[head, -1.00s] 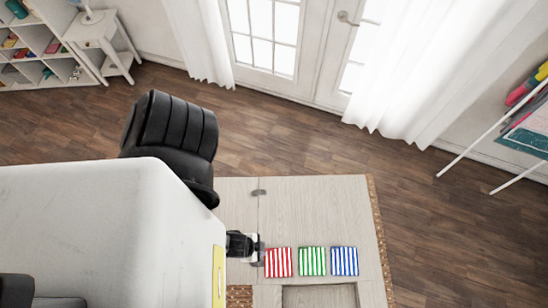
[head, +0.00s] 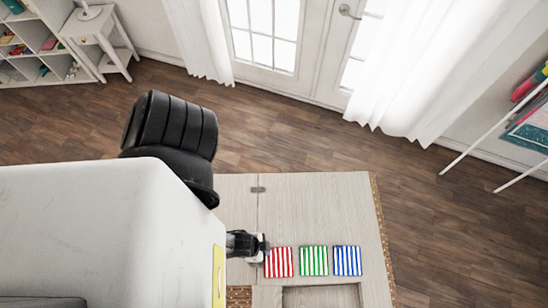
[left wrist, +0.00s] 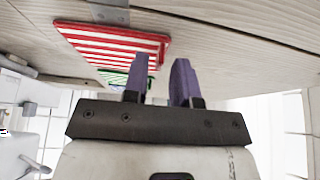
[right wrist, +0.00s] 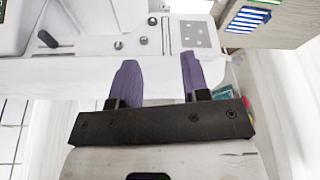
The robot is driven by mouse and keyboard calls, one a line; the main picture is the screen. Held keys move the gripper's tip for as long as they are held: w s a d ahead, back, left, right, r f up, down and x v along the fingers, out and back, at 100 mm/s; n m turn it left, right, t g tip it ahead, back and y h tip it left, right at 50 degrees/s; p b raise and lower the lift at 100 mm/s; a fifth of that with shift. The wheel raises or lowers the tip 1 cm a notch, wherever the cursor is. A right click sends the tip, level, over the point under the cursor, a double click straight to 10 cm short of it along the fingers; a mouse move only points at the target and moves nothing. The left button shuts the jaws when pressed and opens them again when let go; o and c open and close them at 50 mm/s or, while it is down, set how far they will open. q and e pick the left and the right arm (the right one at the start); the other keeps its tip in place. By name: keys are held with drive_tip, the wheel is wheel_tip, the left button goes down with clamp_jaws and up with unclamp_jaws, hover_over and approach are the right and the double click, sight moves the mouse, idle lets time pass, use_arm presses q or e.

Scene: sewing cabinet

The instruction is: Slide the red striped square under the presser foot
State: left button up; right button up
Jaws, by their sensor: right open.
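The red striped square (head: 278,262) lies flat on the pale wooden cabinet top (head: 315,210), leftmost in a row of squares. My left gripper (head: 262,248) is just left of it in the head view. In the left wrist view the red square (left wrist: 115,42) is close, at the upper left of my left fingers (left wrist: 160,75), which are apart with nothing visible between them. My right gripper (right wrist: 155,80) is open and empty in front of the white sewing machine (right wrist: 90,75), whose metal plate (right wrist: 195,33) shows. I cannot make out the presser foot clearly.
A green striped square (head: 313,260) and a blue striped square (head: 347,260) lie right of the red one. A recessed panel (head: 320,297) is at the cabinet's front. A metal hinge (head: 258,189) sits farther back. The cabinet top behind the squares is clear.

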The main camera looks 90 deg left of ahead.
use_arm(q)
drive_tip(key=shift+c, duration=0.4)
clamp_jaws()
wheel_tip(320, 180, up, 5)
drive_tip(key=p, duration=0.5)
drive_tip(key=shift+f, duration=0.1)
drive_tip(key=shift+p, duration=0.35)
